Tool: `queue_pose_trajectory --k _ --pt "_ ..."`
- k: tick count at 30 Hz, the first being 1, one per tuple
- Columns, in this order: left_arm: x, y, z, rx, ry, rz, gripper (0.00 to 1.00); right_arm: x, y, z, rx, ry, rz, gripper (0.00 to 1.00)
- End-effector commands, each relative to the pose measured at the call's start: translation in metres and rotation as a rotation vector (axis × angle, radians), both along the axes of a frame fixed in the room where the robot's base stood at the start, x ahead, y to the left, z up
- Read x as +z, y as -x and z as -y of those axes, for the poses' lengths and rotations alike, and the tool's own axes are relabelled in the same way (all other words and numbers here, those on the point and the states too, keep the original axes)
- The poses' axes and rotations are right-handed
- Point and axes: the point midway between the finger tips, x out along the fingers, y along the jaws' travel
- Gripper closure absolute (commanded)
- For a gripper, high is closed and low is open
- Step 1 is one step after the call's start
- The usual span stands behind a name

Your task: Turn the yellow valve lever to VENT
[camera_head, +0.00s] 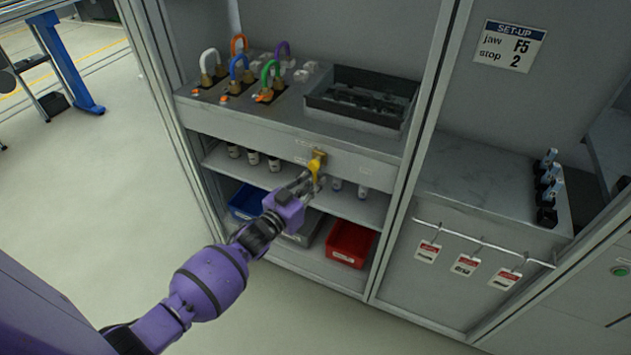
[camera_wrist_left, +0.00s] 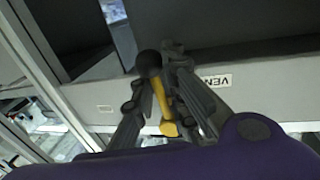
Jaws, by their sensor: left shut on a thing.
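The yellow valve lever (camera_head: 315,166) is on a brass-coloured valve (camera_head: 319,154) on the front panel of the cabinet bench. In the head view it points down from the valve. My left gripper (camera_head: 312,184) reaches it from the lower left and is shut on the lever. In the left wrist view the lever (camera_wrist_left: 160,95) lies between the two fingers of the gripper (camera_wrist_left: 162,75). The VENT label (camera_wrist_left: 217,81) is on the panel to the right of the fingers there and reads upside down. The fingers hide part of the lever. My right gripper is not in view.
Below, a shelf holds small bottles (camera_head: 253,158); a blue bin (camera_head: 246,203) and a red bin (camera_head: 351,243) stand lower. A cabinet post (camera_head: 416,140) rises to the right.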

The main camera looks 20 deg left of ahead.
Motion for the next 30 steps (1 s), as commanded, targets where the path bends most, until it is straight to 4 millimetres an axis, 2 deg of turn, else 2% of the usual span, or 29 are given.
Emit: queue_pose_trajectory --k 1,11,12,15,24,28,30 --pt "-0.007 0.003 -0.004 0.006 -0.002 -0.014 1.00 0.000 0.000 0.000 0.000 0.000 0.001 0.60" --pt "-0.007 0.003 -0.004 0.006 -0.001 -0.014 1.00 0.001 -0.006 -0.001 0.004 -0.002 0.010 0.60" --pt "-0.007 0.003 -0.004 0.006 -0.001 -0.014 0.82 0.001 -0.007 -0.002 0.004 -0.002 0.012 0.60" --pt "-0.006 0.002 -0.003 0.005 -0.001 -0.012 0.73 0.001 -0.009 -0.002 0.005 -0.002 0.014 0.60" --pt "-0.002 0.002 -0.002 0.002 -0.001 -0.004 0.73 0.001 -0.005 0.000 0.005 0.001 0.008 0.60" --pt "-0.002 0.014 -0.005 0.003 -0.001 -0.005 0.73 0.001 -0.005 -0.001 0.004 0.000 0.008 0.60" --pt "-0.003 0.026 -0.008 0.003 -0.001 -0.006 0.73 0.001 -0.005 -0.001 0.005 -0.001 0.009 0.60"
